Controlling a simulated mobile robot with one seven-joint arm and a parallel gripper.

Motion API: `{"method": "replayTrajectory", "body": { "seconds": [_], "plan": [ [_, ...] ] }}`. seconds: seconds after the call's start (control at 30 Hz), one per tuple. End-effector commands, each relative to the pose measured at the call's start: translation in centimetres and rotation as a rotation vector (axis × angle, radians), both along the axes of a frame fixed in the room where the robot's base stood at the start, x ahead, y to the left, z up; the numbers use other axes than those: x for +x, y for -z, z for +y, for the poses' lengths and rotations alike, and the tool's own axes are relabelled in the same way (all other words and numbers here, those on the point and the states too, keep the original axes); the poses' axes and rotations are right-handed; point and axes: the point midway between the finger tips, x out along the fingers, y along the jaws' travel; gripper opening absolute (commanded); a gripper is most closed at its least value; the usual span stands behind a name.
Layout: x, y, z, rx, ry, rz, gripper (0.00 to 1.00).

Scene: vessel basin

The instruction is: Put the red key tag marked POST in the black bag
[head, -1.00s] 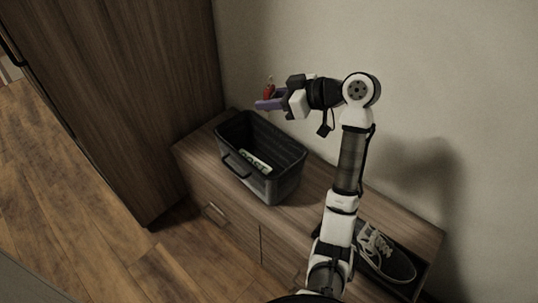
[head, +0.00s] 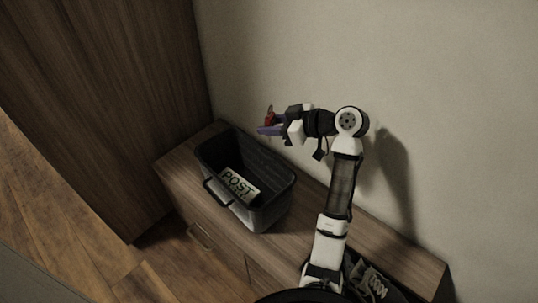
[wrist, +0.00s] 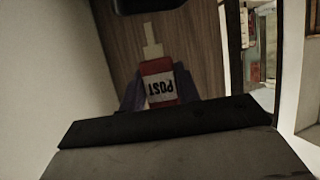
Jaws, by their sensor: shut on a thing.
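The red key tag (wrist: 160,84) is in my gripper (wrist: 160,92), between the purple fingers, in the wrist view. Its white label reads POST, upside down, and a pale strip extends from its end. In the head view the tag (head: 268,115) shows as a small red shape at the fingertips of my gripper (head: 268,130). The black bag (head: 275,204) stands open on the wooden cabinet, below the gripper in the picture. The gripper appears above the bag's back edge; the exact height is unclear.
The low wooden cabinet (head: 180,180) runs along a plain wall (head: 400,70). A tall wooden wardrobe (head: 100,90) stands at the left. A grey shoe (head: 372,282) is partly hidden at the lower right. The cabinet top between bag and shoe looks clear.

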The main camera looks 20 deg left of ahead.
Motion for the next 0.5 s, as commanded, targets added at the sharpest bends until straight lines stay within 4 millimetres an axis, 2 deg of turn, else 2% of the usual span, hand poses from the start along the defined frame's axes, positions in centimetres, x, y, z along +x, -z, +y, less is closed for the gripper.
{"method": "replayTrajectory", "body": {
  "seconds": [0.03, 0.2, 0.37, 0.5],
  "plan": [
    [0.0, 1.5, 0.0, 0.001, 0.001, 0.007, 0.1],
    [0.0, 4.9, 0.0, 0.0, 0.0, 0.003, 0.1],
    [0.0, 6.1, 0.0, 0.0, 0.0, -0.001, 0.1],
    [-0.1, 8.1, 0.0, 0.0, 0.0, 0.004, 0.1]
  ]
}}
